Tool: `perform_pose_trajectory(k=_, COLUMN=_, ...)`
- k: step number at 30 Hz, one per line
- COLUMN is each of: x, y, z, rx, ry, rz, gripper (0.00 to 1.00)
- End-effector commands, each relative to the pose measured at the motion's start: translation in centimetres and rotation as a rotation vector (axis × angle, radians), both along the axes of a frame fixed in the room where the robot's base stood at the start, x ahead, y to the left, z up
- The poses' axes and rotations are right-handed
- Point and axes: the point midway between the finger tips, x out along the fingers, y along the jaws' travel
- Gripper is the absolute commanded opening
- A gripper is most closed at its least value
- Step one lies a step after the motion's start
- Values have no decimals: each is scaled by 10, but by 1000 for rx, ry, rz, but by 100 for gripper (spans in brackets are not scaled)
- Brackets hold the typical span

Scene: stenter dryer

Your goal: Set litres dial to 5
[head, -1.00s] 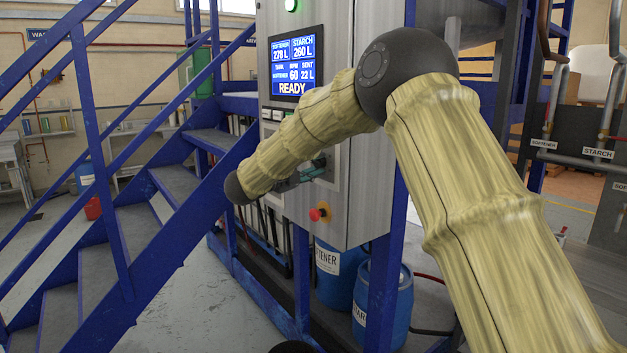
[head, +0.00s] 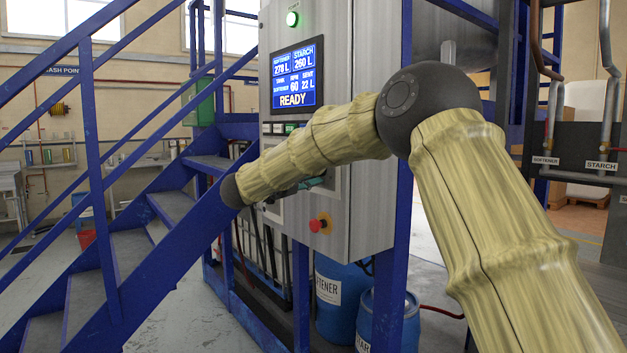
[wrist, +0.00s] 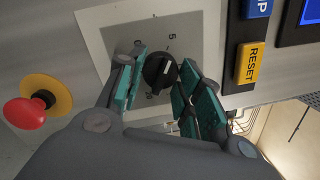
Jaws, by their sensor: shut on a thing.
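The litres dial (wrist: 158,76) is a round black knob on a pale scale plate (wrist: 103,35) in the wrist view. A printed 5 stands just above the knob there, and a small mark shows below it. A pale line shows on the knob's face; I cannot tell which scale value it points at. My gripper (wrist: 157,68) has its teal-padded fingers on both sides of the knob, shut on it. In the head view my gripper (head: 312,183) is at the cabinet front, largely behind my arm, and the dial is hidden.
A red emergency stop (wrist: 25,112) on yellow sits left of the dial in the wrist view. A yellow RESET button (wrist: 248,64) is to the right. The screen (head: 296,75) reads READY. Blue stairs (head: 165,225) stand left of the cabinet (head: 365,205); blue drums (head: 340,290) stand below.

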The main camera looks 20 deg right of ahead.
Motion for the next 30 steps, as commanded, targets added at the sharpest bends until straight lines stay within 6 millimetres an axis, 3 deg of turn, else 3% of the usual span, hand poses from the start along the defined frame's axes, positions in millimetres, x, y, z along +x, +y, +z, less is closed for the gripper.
perform_pose_trajectory(k=16, x=0, y=1, z=-5, rx=6, ry=-5, rz=-1, gripper=11)
perform_pose_trajectory(k=17, x=0, y=1, z=-5, rx=6, ry=-5, rz=-1, gripper=41)
perform_pose_trajectory(k=20, x=0, y=1, z=-4, rx=5, ry=-5, rz=0, gripper=57)
perform_pose_trajectory(k=30, x=0, y=1, z=-2, rx=4, ry=-9, rz=0, gripper=57)
